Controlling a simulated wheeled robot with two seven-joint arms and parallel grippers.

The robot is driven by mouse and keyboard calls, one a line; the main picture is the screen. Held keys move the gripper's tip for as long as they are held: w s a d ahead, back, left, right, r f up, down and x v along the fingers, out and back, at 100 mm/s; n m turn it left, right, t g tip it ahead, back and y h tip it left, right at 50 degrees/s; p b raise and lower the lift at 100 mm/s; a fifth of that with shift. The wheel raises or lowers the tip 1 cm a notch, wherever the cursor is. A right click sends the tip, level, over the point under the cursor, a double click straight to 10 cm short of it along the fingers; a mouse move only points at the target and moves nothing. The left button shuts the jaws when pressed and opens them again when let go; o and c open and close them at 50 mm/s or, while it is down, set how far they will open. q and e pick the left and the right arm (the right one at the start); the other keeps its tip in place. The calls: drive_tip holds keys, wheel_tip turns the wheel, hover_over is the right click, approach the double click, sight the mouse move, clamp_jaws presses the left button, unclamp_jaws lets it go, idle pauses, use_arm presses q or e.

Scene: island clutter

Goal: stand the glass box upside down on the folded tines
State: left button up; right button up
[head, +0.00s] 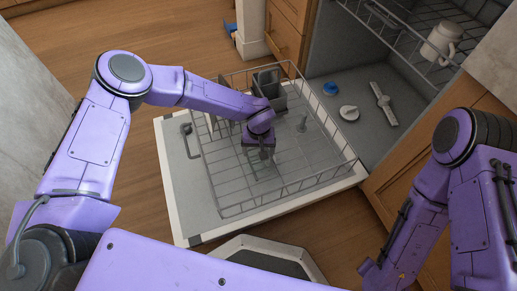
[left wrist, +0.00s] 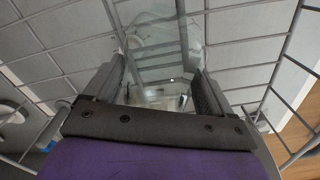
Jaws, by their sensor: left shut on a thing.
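My left gripper (head: 262,152) points down inside the lower wire rack (head: 222,212) of the open dishwasher. It is shut on the clear glass box (left wrist: 160,60), which shows between the two dark fingers in the left wrist view. In the head view the box is faint and mostly hidden by my gripper, and its lower part seems close to the rack floor. I cannot tell whether it touches the wires. The folded tines cannot be told apart from the rack's wire floor. My right arm comes in at the right, but its gripper is out of view.
A grey basket (head: 268,82) stands in the rack behind my left gripper. The rack rests on the lowered door (head: 185,195). A white mug (head: 441,40) is on the upper rack. A spray arm (head: 382,103) and a round white part (head: 348,112) are on the tub floor.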

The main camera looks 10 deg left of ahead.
use_arm(q)
drive_tip(key=o, duration=1.1)
wheel_tip(320, 180, up, 10)
drive_tip(key=p, duration=0.4)
drive_tip(key=shift+r, duration=0.25)
